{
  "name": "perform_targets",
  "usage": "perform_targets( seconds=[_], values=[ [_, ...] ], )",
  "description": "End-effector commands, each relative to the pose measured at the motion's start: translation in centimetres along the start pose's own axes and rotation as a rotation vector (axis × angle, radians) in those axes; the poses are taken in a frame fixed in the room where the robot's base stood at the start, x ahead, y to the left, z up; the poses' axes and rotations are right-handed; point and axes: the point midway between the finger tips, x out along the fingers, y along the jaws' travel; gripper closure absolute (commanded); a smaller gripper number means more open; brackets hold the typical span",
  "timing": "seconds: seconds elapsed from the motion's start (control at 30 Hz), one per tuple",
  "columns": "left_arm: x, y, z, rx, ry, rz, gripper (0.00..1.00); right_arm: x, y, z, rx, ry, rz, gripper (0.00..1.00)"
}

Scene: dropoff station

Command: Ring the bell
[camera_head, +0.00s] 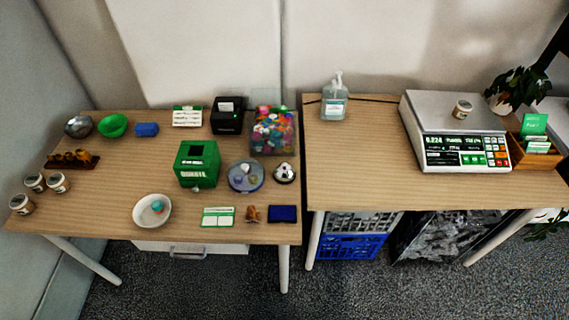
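The bell (285,172) is a small silver dome on a dark base. It stands upright on the left table (110,215), near that table's right edge. A round blue-rimmed dish (246,176) with small items sits just left of it. Nothing covers the bell from above. Neither of my grippers shows in the head view, so I cannot see their state.
Behind the bell stands a clear container of colourful pieces (272,132). A green box (197,163) is further left, and a dark blue pad (283,214) lies in front. The right table (350,180) holds a scale (455,132) and a pump bottle (335,100).

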Motion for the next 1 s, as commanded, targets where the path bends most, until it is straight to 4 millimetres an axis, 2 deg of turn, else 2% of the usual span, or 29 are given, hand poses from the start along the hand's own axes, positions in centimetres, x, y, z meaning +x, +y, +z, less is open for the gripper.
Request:
perform_targets(
  seconds=[0.03, 0.33, 1.0],
  values=[
    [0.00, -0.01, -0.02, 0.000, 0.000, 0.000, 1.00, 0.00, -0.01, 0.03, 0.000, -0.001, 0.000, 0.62],
    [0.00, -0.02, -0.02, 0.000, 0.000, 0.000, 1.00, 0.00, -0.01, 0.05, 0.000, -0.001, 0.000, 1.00],
    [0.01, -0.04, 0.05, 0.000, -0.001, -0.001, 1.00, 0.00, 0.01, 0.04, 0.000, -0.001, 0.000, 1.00]
  ],
)
